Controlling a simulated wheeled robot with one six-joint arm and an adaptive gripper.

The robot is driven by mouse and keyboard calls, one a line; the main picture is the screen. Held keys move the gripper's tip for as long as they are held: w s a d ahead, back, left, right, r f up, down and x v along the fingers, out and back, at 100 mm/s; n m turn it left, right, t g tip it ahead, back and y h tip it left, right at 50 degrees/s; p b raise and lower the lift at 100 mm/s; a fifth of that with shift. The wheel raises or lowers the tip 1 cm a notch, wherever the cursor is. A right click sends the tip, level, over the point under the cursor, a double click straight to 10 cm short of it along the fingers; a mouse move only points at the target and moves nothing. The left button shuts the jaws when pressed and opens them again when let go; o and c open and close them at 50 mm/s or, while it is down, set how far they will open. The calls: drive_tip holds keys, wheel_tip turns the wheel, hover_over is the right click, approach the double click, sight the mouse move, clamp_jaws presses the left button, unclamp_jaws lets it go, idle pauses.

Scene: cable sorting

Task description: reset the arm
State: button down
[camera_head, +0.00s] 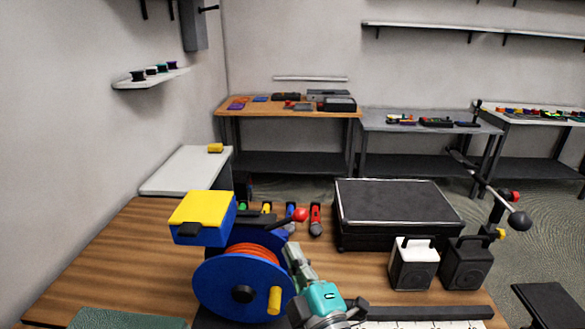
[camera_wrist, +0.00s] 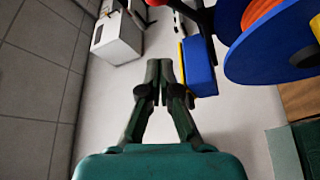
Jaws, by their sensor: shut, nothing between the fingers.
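My arm with its teal wrist part (camera_head: 322,298) reaches over the front of the wooden bench in the head view. In the wrist view my gripper (camera_wrist: 160,70) is dark green, with its fingertips together and nothing between them. A blue reel (camera_head: 222,288) wound with orange cable stands just left of my arm. In the wrist view the reel (camera_wrist: 270,62) is at upper right. A blue box with a yellow edge (camera_wrist: 200,65) is close to the right of the fingertips in that view; whether they touch is unclear.
A yellow-topped blue box (camera_head: 203,216) is above the reel. Several coloured-handled tools (camera_head: 315,220) stand behind it. A black case (camera_head: 395,212), a white box (camera_head: 413,264) and a dark box (camera_head: 466,264) are right of my arm. The bench's left part (camera_head: 110,255) is mostly clear.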

drive_tip(key=s+d+f+m+g+h, duration=0.1)
drive_tip(key=s+d+f+m+h, duration=0.1)
drive_tip(key=s+d+f+m, duration=0.55)
drive_tip(key=s+d+f+m+g+h, duration=0.1)
drive_tip(key=s+d+f+m+h, duration=0.3)
drive_tip(key=s+f, duration=0.7)
drive_tip(key=s+d+f+m+g, duration=0.1)
drive_tip(key=s+d+f+m, duration=0.2)
drive_tip(key=s, duration=0.7)
drive_tip(key=s+d+f+m+g+h, duration=0.1)
drive_tip(key=s+d+f+m, duration=0.2)
drive_tip(key=s, duration=0.8)
drive_tip(key=shift+d+h, duration=0.3)
drive_tip(key=shift+d, duration=0.25)
